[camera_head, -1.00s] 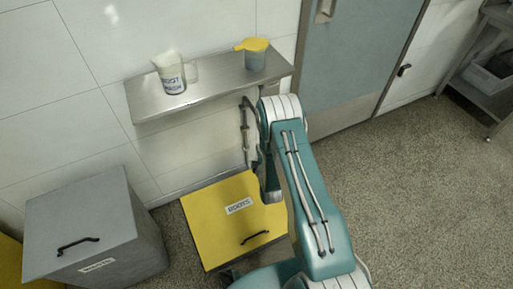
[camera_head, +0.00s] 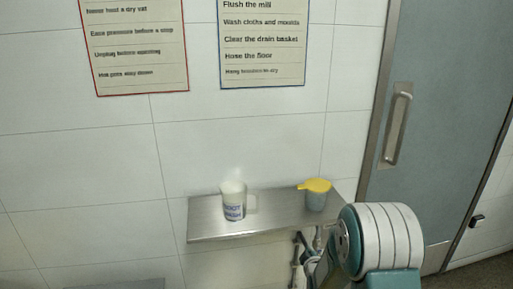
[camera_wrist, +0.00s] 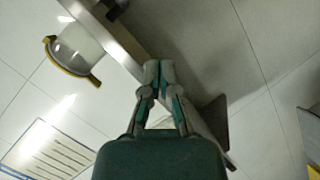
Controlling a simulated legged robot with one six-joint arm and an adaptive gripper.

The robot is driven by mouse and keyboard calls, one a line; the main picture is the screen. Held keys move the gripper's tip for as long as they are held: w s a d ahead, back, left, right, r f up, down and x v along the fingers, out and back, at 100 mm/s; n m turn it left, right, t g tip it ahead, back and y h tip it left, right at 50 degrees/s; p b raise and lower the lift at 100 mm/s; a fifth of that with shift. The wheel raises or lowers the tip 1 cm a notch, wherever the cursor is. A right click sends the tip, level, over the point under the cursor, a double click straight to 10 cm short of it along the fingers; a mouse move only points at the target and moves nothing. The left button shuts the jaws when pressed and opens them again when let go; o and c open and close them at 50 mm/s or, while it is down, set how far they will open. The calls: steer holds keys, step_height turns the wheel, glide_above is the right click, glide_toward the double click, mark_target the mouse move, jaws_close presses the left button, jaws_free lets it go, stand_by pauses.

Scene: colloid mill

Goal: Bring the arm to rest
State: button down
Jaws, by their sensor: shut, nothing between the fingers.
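My gripper (camera_wrist: 160,72) shows in the wrist view with its two fingers together and nothing between them. The edge of the metal shelf (camera_wrist: 120,42) runs close by it on the left of that view; I cannot tell whether they touch. In the head view my arm rises at the lower right, in front of the right end of the shelf (camera_head: 262,229). The gripper's fingertips cannot be made out there.
On the shelf stand a jug labelled "ROOT WASH" (camera_head: 233,203) and a grey cup with a yellow lid (camera_head: 316,197). Two notices, one red-edged (camera_head: 137,45) and one blue-edged (camera_head: 262,45), hang above. A grey door (camera_head: 440,120) with a handle is at right.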

steer(key=s+a+r+m+g, duration=0.1)
steer(key=s+r+m+g, duration=0.15)
steer(key=s+r, duration=0.45)
steer(key=s+r+m+g, duration=0.25)
steer(key=s+r, duration=0.35)
steer(key=r, duration=0.4)
steer(key=s+r+m+g, duration=0.1)
steer(key=s+r+m, duration=0.1)
steer(key=s, duration=1)
steer(key=s+a+r+m+g, duration=0.1)
steer(key=s+r+m+g, duration=0.1)
steer(key=s, duration=0.9)
steer(key=shift+s+r+m, duration=0.35)
steer(key=shift+r+m, duration=0.35)
steer(key=shift+m, duration=0.4)
